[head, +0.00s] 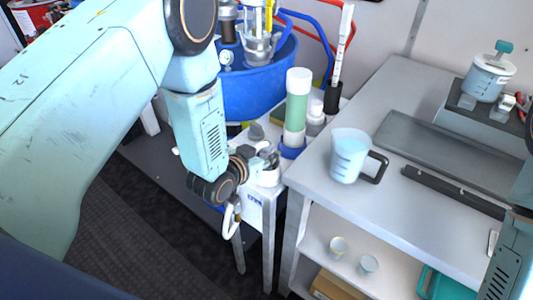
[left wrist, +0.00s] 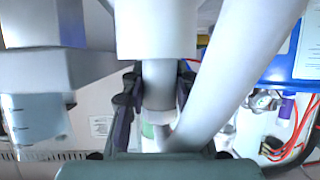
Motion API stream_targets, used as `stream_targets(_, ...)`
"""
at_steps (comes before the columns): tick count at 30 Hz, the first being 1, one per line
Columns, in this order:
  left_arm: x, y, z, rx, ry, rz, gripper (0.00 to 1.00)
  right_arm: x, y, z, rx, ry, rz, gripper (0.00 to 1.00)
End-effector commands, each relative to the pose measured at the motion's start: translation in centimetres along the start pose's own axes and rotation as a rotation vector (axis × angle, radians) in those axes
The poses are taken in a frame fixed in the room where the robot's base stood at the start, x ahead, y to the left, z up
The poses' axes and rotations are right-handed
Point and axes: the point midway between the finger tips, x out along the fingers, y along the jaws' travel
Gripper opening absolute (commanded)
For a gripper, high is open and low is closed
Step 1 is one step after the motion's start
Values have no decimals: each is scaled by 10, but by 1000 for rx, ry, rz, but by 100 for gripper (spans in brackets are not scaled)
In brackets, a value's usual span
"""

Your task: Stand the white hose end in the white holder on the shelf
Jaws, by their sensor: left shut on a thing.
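My left gripper (head: 262,160) is at the near edge of the low shelf, beside the white holder (head: 268,177). In the left wrist view the gripper (left wrist: 157,92) is shut on the white hose end (left wrist: 158,78), a pale tube between its dark fingers. The tube meets a wider white cylinder (left wrist: 155,28), apparently the holder, at the top of that upside-down picture. I cannot tell how deep the tube sits in it. The white hose (left wrist: 235,70) bends away beside it, and its loop hangs under the gripper (head: 232,218). My right gripper is out of view.
A tall green-and-white cylinder (head: 297,100) stands close behind the holder. A blue tub (head: 262,88) with hoses is at the back. A pitcher (head: 349,155) stands on the grey bench (head: 330,205) to the right, whose corner is near the gripper.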

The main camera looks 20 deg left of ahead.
Motion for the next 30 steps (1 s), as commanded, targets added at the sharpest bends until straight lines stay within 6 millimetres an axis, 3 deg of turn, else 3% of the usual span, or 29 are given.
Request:
stream_targets(3,1,0,2,0,3,0,0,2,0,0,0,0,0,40)
stream_targets(4,1,0,1,0,3,0,31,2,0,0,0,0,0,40)
stream_targets(7,1,0,1,0,2,0,39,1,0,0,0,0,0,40)
stream_targets(17,-2,0,2,-1,-2,0,39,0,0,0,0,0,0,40)
stream_targets(30,-32,0,1,-2,-3,0,39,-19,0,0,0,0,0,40)
